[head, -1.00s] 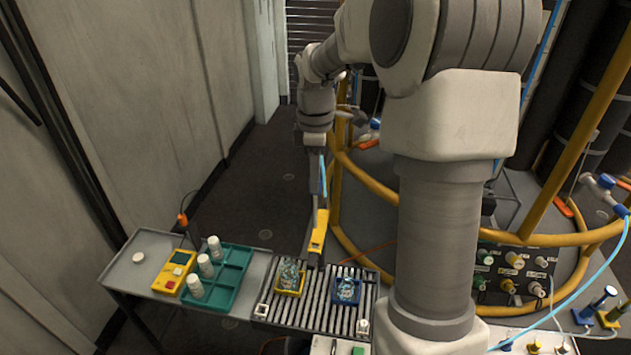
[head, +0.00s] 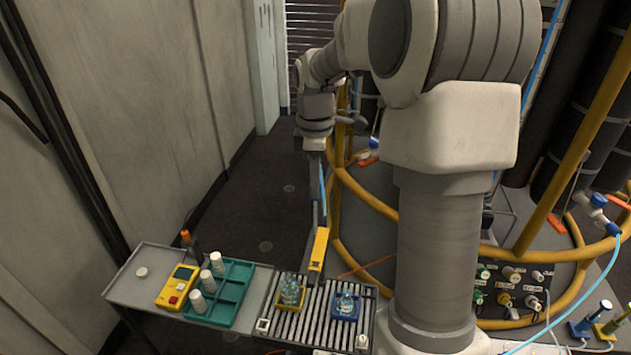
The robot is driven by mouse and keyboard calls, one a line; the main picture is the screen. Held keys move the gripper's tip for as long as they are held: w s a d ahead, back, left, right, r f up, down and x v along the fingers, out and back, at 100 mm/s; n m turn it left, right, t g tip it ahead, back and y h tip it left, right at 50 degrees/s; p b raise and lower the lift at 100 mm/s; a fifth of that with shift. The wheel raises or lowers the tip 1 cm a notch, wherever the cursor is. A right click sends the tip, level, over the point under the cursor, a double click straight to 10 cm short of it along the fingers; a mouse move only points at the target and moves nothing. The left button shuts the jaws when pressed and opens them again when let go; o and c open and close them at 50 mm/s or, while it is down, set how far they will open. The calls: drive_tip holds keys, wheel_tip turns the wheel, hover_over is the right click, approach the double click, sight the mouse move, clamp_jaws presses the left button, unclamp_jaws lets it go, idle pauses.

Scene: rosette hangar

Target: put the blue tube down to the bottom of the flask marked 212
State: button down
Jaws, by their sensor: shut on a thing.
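My gripper (head: 316,264) hangs pointing down over the roller rack, just right of the flask in the yellow tray. A light blue tube (head: 322,182) runs down beside my wrist toward the yellow part of the gripper. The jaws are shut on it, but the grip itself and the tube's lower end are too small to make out. One clear glass flask (head: 290,291) stands in a yellow tray; another flask (head: 346,305) stands in a blue tray to its right. Their markings cannot be read, so I cannot tell which is 212. No tube shows inside either flask.
The roller rack (head: 318,333) carries both flask trays. Left of it are a green rack (head: 238,282) with several white bottles and a yellow device (head: 177,287) on a grey table (head: 130,285). A yellow ring rail (head: 370,200) stands behind. The floor behind the table is clear.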

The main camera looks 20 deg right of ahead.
drive_tip(key=shift+r+p, duration=2.85)
drive_tip(key=shift+r, duration=0.8)
drive_tip(key=shift+f, duration=0.15)
drive_tip(key=d+f+b, duration=0.3)
drive_tip(key=f+b, duration=0.3)
drive_tip(key=f, duration=0.5)
drive_tip(key=s+d+f+b, duration=0.1)
drive_tip(key=d+f+b, duration=0.2)
drive_tip(key=f+b, duration=0.4)
drive_tip(key=d+f+b, duration=0.4)
drive_tip(key=f+b, duration=0.3)
drive_tip(key=f, duration=0.9)
drive_tip(key=shift+s+f, duration=0.2)
drive_tip(key=shift+s, duration=0.2)
drive_tip(key=shift+f, duration=0.15)
drive_tip(key=shift+f, duration=0.3)
drive_tip(key=shift+f+b, duration=0.75)
drive_tip(key=shift+f, duration=0.15)
